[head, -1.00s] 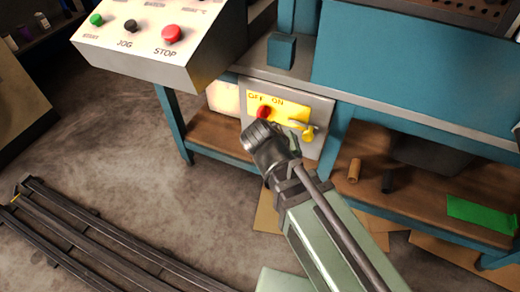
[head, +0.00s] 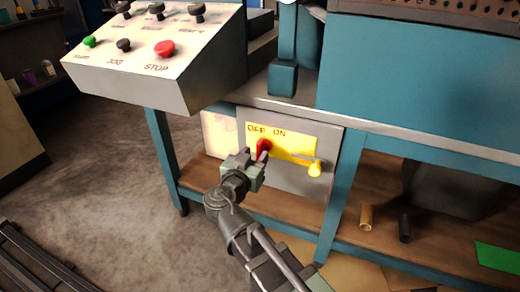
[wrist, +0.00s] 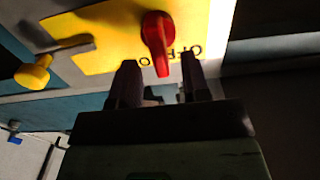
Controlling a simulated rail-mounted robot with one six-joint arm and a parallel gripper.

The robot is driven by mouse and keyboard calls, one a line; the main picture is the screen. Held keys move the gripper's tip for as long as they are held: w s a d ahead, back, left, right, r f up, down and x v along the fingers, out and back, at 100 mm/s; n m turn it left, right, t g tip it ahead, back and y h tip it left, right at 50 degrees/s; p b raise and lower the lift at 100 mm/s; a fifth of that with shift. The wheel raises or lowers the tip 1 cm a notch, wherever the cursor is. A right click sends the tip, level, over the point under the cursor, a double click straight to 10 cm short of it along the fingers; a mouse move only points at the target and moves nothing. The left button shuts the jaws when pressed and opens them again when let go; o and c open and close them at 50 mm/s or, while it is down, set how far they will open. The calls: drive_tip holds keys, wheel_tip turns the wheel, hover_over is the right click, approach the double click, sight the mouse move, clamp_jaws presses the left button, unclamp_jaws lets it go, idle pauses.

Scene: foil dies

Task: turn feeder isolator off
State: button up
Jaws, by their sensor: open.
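The feeder isolator is a grey box (head: 295,175) under the bench with a yellow plate (head: 292,143) marked OFF and ON. Its red rotary knob (head: 263,147) is on the plate's left part; it also shows in the wrist view (wrist: 157,38), where the image is upside down and its narrow end points down towards the lettering. Which mark it points to I cannot tell. My gripper (head: 257,164) is open just in front of the knob. In the wrist view its two fingers (wrist: 160,76) appear on either side of the knob's end; contact is not clear.
A yellow-ended lever (head: 315,169) sticks out at the plate's right. A control panel (head: 160,45) with a red STOP button (head: 164,48) overhangs at upper left. A blue bench leg (head: 341,195) stands right of the box.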

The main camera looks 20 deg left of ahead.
sight(258, 152)
drive_tip(key=w, duration=0.3)
drive_tip(key=shift+w+d, duration=0.25)
drive_tip(key=shift+w, duration=0.15)
drive_tip(key=shift+c, duration=0.3)
clamp_jaws()
